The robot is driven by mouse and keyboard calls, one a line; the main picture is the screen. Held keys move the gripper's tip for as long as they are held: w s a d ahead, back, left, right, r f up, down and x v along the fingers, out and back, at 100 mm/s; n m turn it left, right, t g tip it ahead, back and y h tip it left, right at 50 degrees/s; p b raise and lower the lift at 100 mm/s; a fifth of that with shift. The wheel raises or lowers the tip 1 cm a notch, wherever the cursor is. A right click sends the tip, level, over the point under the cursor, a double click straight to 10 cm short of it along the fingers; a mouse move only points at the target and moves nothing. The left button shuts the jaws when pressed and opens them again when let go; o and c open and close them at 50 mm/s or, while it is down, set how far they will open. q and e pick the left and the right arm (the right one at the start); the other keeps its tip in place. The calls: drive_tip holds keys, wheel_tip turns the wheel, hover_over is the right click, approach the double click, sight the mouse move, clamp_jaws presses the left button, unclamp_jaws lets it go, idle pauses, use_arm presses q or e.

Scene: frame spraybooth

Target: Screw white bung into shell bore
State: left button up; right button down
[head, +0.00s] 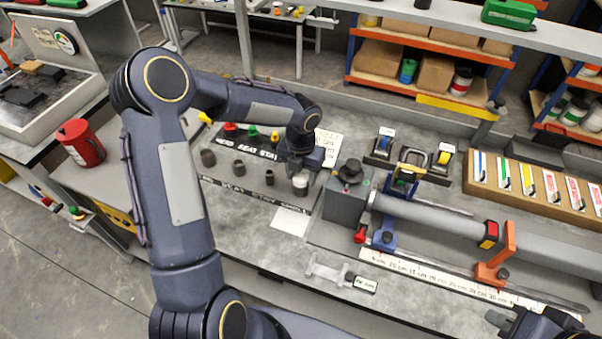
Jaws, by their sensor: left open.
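The white bung (300,182) stands upright at the right end of a row of bungs on the grey bench. My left gripper (301,170) reaches down over it from above. The gripper is open; its fingers are small and partly hidden, so I cannot tell whether they touch the bung. A long grey tube (445,222) lies in a fixture to the right, its left end at a grey block (345,204). The shell bore itself cannot be made out. My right gripper (522,322) is partly in view at the bottom right, its fingers unclear.
Several dark bungs (239,167) stand left of the white one, with red, green and yellow capped pieces behind. A white card (290,221) lies in front. An orange clamp (495,262) and a long ruler (455,281) flank the tube. A red can (81,143) stands far left.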

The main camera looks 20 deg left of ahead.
use_arm(q)
drive_tip(key=shift+w+n+b, duration=0.1)
drive_tip(key=shift+n+b, duration=0.3)
drive_tip(key=shift+n, duration=0.6)
drive_tip(key=n, duration=0.2)
drive_tip(key=shift+n+b, duration=0.35)
drive_tip(key=shift+n, duration=0.75)
drive_tip(key=n+b, duration=0.1)
drive_tip(key=n, duration=0.2)
drive_tip(key=n+b, duration=0.1)
drive_tip(key=n, duration=0.2)
drive_tip(key=shift+n, duration=0.4)
drive_tip(key=n+b, duration=0.1)
drive_tip(key=n, duration=0.1)
drive_tip(key=shift+n, duration=0.4)
drive_tip(key=n+b, duration=0.1)
drive_tip(key=n, duration=0.3)
drive_tip(key=n+b, duration=0.1)
drive_tip(key=n, duration=0.4)
drive_tip(key=shift+a+n, duration=0.1)
drive_tip(key=shift+n, duration=1.3)
drive_tip(key=c, duration=0.8)
drive_tip(key=shift+r+m+p, duration=0.15)
drive_tip(key=shift+m+p, duration=0.2)
drive_tip(key=shift+m, duration=0.75)
drive_tip(key=m, duration=0.2)
drive_tip(key=shift+m, duration=0.3)
